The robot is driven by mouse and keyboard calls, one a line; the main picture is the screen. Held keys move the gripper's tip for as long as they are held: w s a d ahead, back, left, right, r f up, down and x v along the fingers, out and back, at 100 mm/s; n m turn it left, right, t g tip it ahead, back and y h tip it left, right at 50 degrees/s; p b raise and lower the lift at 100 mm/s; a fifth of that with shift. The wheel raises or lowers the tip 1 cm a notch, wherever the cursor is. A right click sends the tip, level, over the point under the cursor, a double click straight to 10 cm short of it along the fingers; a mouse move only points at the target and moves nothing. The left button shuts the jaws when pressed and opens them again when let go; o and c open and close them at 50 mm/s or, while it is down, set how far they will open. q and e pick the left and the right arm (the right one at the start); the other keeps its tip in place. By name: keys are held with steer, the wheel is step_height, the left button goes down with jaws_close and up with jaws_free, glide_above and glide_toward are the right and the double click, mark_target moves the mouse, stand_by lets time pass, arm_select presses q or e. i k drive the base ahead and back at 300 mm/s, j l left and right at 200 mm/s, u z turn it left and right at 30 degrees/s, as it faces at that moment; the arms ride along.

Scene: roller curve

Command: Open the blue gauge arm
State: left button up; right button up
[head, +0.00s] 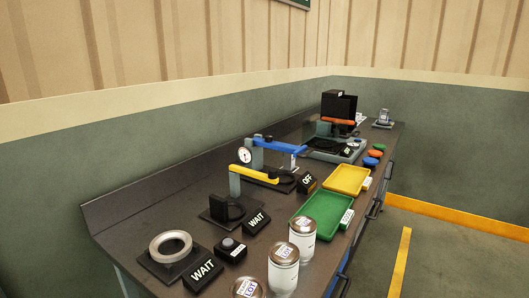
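The blue gauge arm (281,145) is in the middle of the head view, on the dark bench. It reaches to the right from a blue-grey post and lies about level, above a dark base. A round white dial (244,155) stands at its left. A yellow arm (254,173) on its own post is just in front of it. Whether the blue arm is latched is too small to tell. Neither of my grippers is in view.
A sign reading OFF (307,182) stands right of the gauge. A yellow tray (347,180) and green tray (325,211) lie along the front edge. Jars (283,270), a ring (171,246) and WAIT signs (256,221) occupy the near end. Floor is clear at right.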

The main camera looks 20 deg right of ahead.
mark_target(296, 150)
steer(key=i+l+u, duration=0.15)
steer(key=l+u, duration=0.35)
steer(key=l, duration=0.15)
steer(key=l+u, duration=0.45)
steer(key=l, duration=0.2)
